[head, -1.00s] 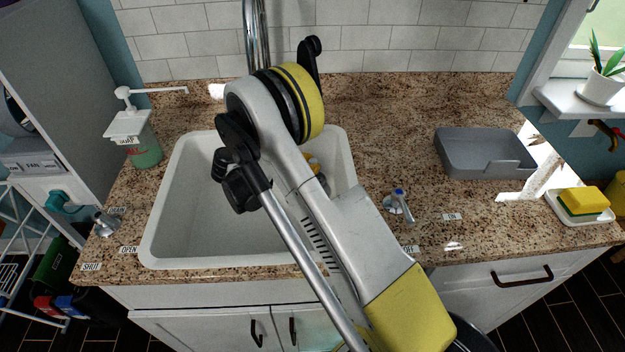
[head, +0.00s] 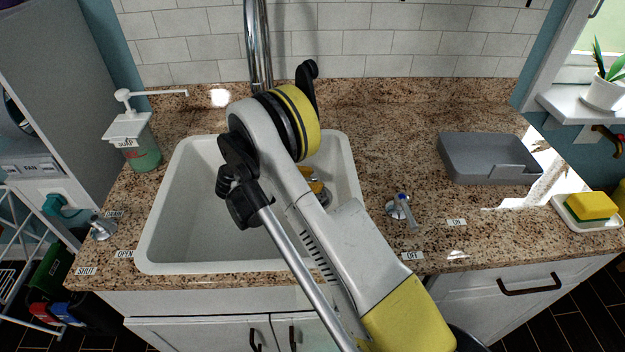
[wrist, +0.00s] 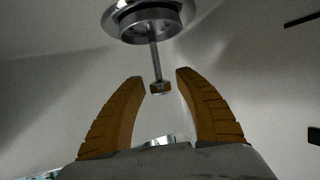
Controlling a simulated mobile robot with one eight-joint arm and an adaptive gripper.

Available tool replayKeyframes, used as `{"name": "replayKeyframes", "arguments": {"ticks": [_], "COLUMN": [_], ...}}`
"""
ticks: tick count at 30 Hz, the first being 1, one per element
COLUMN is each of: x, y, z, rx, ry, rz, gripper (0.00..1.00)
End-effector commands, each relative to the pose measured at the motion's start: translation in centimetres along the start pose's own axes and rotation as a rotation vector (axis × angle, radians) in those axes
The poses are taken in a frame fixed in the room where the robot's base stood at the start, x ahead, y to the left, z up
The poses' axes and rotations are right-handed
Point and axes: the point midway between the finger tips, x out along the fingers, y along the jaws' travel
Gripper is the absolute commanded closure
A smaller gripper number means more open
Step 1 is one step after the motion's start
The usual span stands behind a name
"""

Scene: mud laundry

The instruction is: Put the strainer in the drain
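The strainer (wrist: 151,26) shows at the top of the wrist view as a dark-sided metal disc with a thin stem and a small knob (wrist: 160,88). It stands against a shiny drain ring (wrist: 113,18) in the white sink; I cannot tell whether it is fully seated. My gripper (wrist: 161,76) has two orange fingers spread apart, with the knob between their tips and gaps on both sides. In the head view my gripper (head: 315,186) is down in the right part of the sink (head: 150,255), mostly hidden by my arm. The strainer and drain are not clear there.
A faucet (head: 257,45) rises behind the sink. A soap dispenser (head: 135,140) stands left, a tap lever (head: 403,207) right. A grey tray (head: 480,172) and a sponge (head: 590,206) on a dish are farther right. Sink walls surround my gripper.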

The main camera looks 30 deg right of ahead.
Motion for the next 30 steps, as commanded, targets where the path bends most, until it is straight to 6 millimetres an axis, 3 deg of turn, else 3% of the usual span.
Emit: {"name": "replayKeyframes", "arguments": {"ticks": [5, 15, 21, 30], "x": [-0.6, -8.0, -11.2, -12.2], "y": [0.0, -0.1, -0.1, -0.1], "z": [-0.4, -0.6, -0.4, -0.2], "rx": [-0.001, -0.002, -0.001, 0.0], "ry": [0.0, 0.0, 0.0, 0.0], "rz": [-0.002, -0.004, -0.001, 0.0], "gripper": [0.6, 0.6, 0.6, 0.6]}}
